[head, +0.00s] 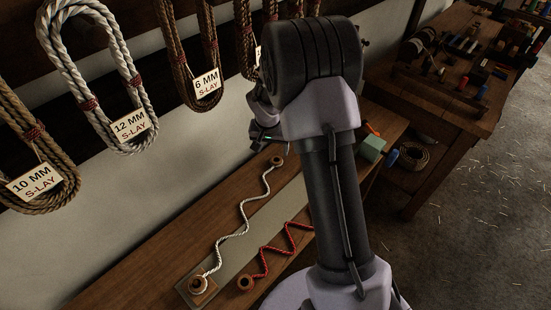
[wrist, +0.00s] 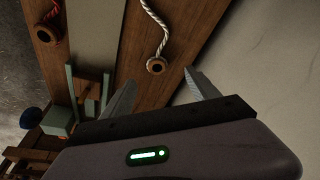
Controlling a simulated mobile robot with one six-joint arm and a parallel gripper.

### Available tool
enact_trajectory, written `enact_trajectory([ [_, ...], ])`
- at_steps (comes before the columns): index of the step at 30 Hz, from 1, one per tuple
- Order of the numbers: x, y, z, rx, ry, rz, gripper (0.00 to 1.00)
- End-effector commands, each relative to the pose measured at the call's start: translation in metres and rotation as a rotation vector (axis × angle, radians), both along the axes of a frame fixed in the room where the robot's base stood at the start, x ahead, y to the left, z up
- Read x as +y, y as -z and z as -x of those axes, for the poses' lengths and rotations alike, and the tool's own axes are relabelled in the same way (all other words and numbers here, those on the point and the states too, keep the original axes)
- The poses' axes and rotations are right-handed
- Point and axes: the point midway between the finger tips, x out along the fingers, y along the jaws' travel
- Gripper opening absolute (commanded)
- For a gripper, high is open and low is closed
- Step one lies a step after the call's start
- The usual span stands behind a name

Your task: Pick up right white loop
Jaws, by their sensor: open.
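A white cord (head: 239,220) lies in waves along the bench, with a brown wooden loop at each end. Its far-right loop (head: 277,161) is close below my gripper (head: 262,138) in the head view. Its near-left loop (head: 198,285) rests on a small wooden block. In the wrist view one white-cord loop (wrist: 156,66) lies just beyond the gap between the fingertips of my gripper (wrist: 161,77). The gripper is open and empty, and the loop looks apart from both fingers. My arm covers part of the bench in the head view.
A red cord (head: 268,257) with a wooden loop (head: 245,284) lies beside the white one. A pale green block (head: 371,148) stands at the far bench end. Labelled rope hanks (head: 128,128) hang along the left wall. A table with spools (head: 440,85) stands at right.

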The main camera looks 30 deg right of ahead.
Motion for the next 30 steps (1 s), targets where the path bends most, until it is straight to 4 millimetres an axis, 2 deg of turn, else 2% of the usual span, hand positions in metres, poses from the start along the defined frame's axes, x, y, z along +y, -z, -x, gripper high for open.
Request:
enact_trajectory([
  [1,-0.002,0.017,-0.003,0.001,0.0,0.0,0.69],
  [3,-0.005,0.032,-0.006,0.001,0.001,0.0,0.69],
  [11,-0.013,0.056,-0.013,0.0,0.002,0.0,0.69],
  [16,-0.025,0.088,-0.02,0.002,0.001,-0.001,0.69],
  [18,-0.027,0.095,-0.022,0.0,0.0,0.0,0.69],
  [23,-0.027,0.093,-0.023,-0.001,0.0,0.001,0.69],
  [30,-0.027,0.093,-0.023,0.0,0.0,0.0,0.24],
])
